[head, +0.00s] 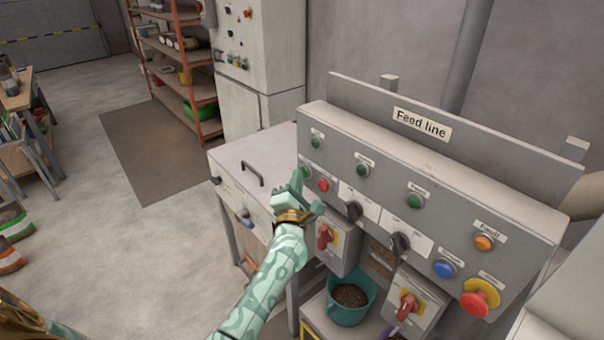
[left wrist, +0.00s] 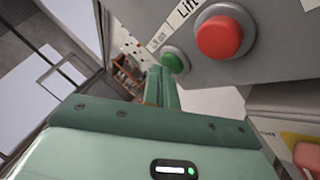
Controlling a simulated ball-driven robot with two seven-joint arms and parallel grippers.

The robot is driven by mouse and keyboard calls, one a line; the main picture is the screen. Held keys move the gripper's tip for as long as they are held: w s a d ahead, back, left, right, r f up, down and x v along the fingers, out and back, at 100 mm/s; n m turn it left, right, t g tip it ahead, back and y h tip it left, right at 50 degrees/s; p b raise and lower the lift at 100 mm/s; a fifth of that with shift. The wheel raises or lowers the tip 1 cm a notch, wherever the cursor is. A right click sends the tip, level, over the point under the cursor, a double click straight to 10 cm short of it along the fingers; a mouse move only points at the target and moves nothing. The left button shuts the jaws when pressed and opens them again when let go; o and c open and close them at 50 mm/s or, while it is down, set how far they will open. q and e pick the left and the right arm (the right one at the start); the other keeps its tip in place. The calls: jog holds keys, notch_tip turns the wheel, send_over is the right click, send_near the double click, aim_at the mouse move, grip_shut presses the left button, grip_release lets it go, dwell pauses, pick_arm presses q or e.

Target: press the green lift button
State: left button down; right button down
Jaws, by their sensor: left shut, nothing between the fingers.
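The green lift button (left wrist: 174,61) shows in the left wrist view beside a larger-looking red button (left wrist: 219,37), on a grey panel with a label reading "Lift". In the head view the red button (head: 323,185) sits at the lower left of the panel, and the green one beside it is mostly behind my gripper. My left gripper (head: 298,179) is shut and empty, its tips at the panel's left end. In the left wrist view its fingers (left wrist: 160,83) point up close to the green button. I cannot tell whether they touch it. My right gripper is not in view.
The "Feed line" panel (head: 447,183) carries other green buttons (head: 363,170), dark knobs (head: 400,244), a blue button (head: 445,268) and a red emergency stop (head: 480,297). Red-handled switches (head: 324,236) and a teal bucket (head: 349,304) sit below.

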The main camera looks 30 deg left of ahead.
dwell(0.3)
pick_arm(q)
jog(key=shift+s+a+p, duration=0.25)
jog(key=shift+s+p, duration=0.1)
jog(key=shift+s, duration=0.35)
jog(key=s, duration=0.1)
jog(key=s+a+p, duration=0.1)
jog(key=s, duration=0.1)
jog(key=s+a+p, duration=0.1)
jog(key=s, duration=0.1)
jog(key=shift+s+a, duration=0.15)
jog(key=shift+s, duration=0.1)
